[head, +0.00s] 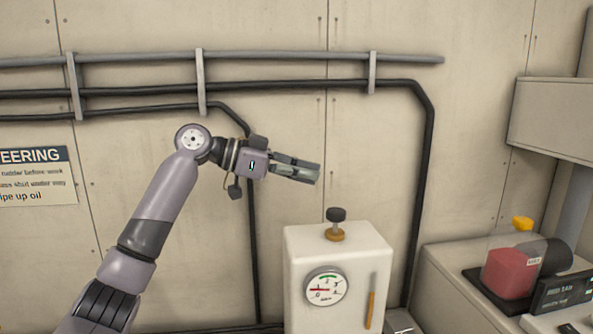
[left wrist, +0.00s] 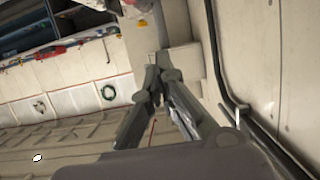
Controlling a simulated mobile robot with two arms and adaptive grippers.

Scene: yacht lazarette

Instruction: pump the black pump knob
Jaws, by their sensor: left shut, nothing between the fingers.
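The black pump knob (head: 336,214) stands on a short brass collar (head: 335,234) on top of a white box (head: 340,252). The box has a round gauge (head: 326,287) on its front. My left gripper (head: 318,174) is shut and empty, above and slightly left of the knob in the head view, apart from it. In the left wrist view the fingers (left wrist: 152,72) meet at their tips; I cannot make out the knob there. My right gripper is not in view.
Pipes (head: 300,84) run along the panelled wall behind the arm, and one bends down right of the box. A bench (head: 450,290) at right carries a red block (head: 511,272) and a dark cylinder. A sign (head: 35,177) hangs at left.

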